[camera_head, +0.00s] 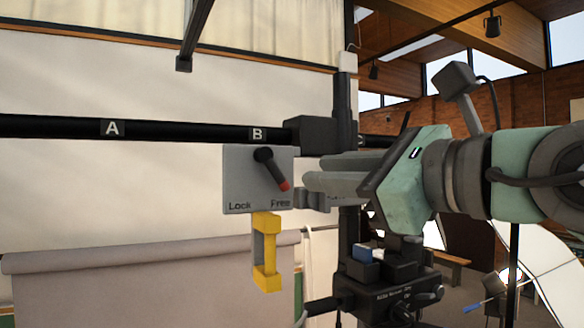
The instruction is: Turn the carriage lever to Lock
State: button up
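The carriage lever (271,167) is a short black handle with a red tip, on a grey plate (240,183) marked Lock at the left and Free at the right. It slants down to the right, and its red tip is by the word Free. A yellow handle-shaped part (266,252) hangs below the plate. My gripper (308,172) comes in from the right, with its two grey fingers pointing left and their tips close to the plate's right edge. The fingers look apart, with a narrow gap and nothing seen between them. They appear clear of the lever, though the depth is hard to judge.
The plate hangs under a black horizontal rail (185,128) marked A and B. A black block (313,135) and an upright post (346,105) stand above and behind the fingers. Black equipment (385,285) with a cable is below my gripper. The space left of the plate looks free.

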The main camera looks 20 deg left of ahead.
aim_at(278, 171)
jog(key=p+x, duration=0.2)
jog(key=x, duration=0.5)
jog(key=shift+a+r+p, duration=0.15)
jog(key=shift+a+p, duration=0.15)
jog(key=shift+p, duration=0.05)
jog(key=shift+w+a, duration=0.35)
jog(key=shift+a, duration=0.1)
jog(key=shift+c, duration=0.4)
grip_shut()
